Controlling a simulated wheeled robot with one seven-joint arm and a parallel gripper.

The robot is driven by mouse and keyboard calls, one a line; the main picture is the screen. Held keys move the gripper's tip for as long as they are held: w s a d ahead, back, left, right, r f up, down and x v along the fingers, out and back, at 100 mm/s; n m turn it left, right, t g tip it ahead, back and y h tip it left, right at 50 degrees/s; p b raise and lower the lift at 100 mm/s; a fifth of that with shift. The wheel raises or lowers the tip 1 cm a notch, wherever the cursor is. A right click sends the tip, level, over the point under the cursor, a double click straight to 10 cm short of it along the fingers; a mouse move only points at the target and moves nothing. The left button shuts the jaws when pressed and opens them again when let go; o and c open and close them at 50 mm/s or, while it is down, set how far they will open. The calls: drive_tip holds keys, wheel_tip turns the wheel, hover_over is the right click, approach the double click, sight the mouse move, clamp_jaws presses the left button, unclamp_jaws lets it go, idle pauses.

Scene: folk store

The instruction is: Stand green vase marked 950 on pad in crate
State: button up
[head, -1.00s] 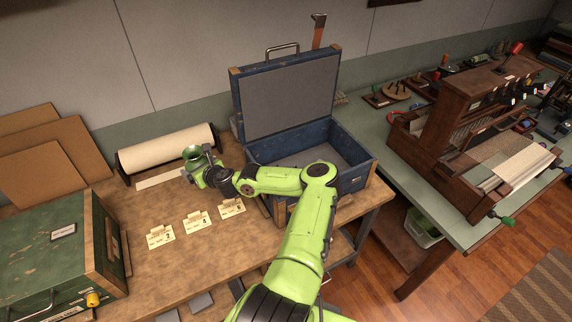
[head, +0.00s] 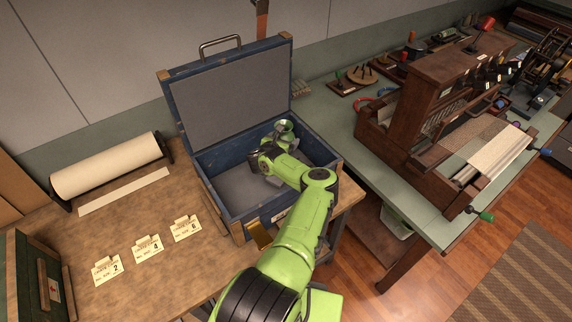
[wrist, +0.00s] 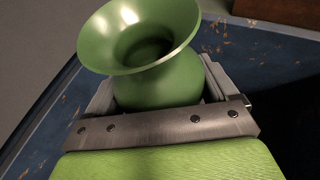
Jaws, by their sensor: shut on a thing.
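The green vase (head: 284,128) has a wide flared mouth. It shows large in the wrist view (wrist: 160,80), mouth toward the camera. My gripper (head: 275,140) is shut on the vase, with a grey finger on each side of its body. It holds the vase over the right back part of the open blue crate (head: 205,163). The crate's grey padded floor (head: 238,188) shows to the left of my arm. The vase's base is hidden, so I cannot tell whether it touches the floor. No 950 marking can be read.
The crate's lid (head: 230,95) stands open at the back. Tags marked 2 (head: 107,269), 4 (head: 148,248) and 6 (head: 186,228) stand on the bench. A paper roll (head: 108,163) lies at the left. A loom (head: 440,120) stands on the green table at right.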

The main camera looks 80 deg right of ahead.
drive_tip(key=f, duration=0.1)
drive_tip(key=a+f+b, duration=0.1)
drive_tip(key=f, duration=0.1)
drive_tip(key=shift+w+a+f, duration=0.15)
drive_tip(key=shift+a+f, duration=0.05)
drive_tip(key=shift+f, duration=0.05)
drive_tip(key=f, duration=0.3)
drive_tip(key=f+b, duration=0.1)
drive_tip(key=f, duration=0.1)
drive_tip(key=shift+d+f, duration=0.2)
drive_tip(key=shift+d, duration=0.1)
drive_tip(key=shift+a+r, duration=0.15)
drive_tip(key=shift+f, duration=0.2)
drive_tip(key=o, duration=0.9)
drive_tip(key=shift+o, duration=0.5)
drive_tip(key=shift+r, duration=0.1)
